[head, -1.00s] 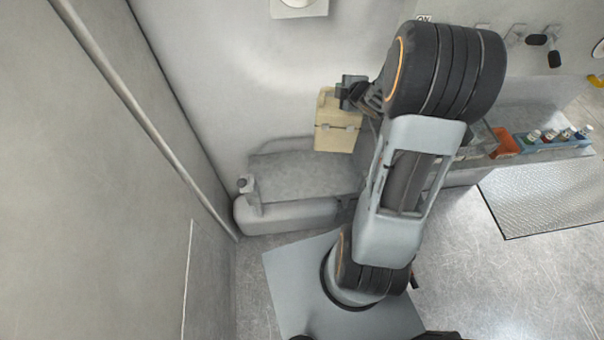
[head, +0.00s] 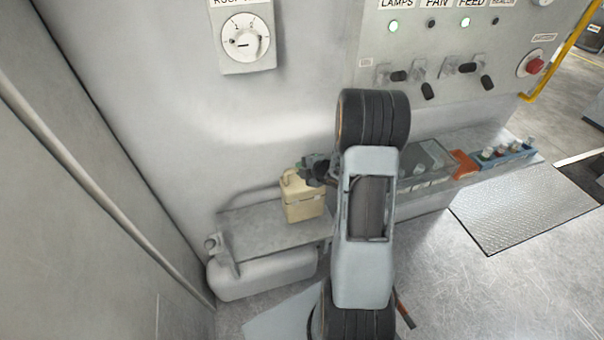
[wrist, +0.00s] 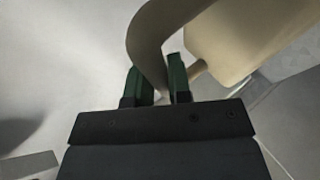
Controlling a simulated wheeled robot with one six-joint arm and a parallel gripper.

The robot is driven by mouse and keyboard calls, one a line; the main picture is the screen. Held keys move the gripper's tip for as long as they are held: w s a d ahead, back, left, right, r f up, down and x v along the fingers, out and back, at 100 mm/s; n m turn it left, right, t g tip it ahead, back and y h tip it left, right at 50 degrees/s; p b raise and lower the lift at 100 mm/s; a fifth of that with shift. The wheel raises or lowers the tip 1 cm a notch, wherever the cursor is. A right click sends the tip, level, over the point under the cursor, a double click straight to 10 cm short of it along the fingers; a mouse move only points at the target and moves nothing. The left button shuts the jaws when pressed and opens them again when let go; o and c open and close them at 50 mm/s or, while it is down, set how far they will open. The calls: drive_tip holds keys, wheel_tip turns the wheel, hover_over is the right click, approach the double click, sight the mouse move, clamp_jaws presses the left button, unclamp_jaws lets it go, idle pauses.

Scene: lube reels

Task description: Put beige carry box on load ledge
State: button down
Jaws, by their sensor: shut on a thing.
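The beige carry box (head: 303,202) is upright at the right part of the load ledge (head: 255,238), a grey shelf by the wall in the head view. I cannot tell whether its base touches the ledge or hangs just above it. My gripper (head: 309,174) is at the top of the box, shut on its handle. In the wrist view my gripper's green fingers (wrist: 160,82) are on either side of the curved beige handle (wrist: 148,45). The body of the box (wrist: 240,40) fills the upper right there.
A rounded grey tank (head: 262,275) sits below the ledge. A clear bin (head: 425,160), an orange item (head: 464,164) and a blue rack of bottles (head: 507,155) stand on the counter to the right. The left part of the ledge is bare.

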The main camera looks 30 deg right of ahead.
drive_tip(key=shift+f, duration=1)
drive_tip(key=c, duration=1.1)
unclamp_jaws()
drive_tip(key=shift+o, duration=0.2)
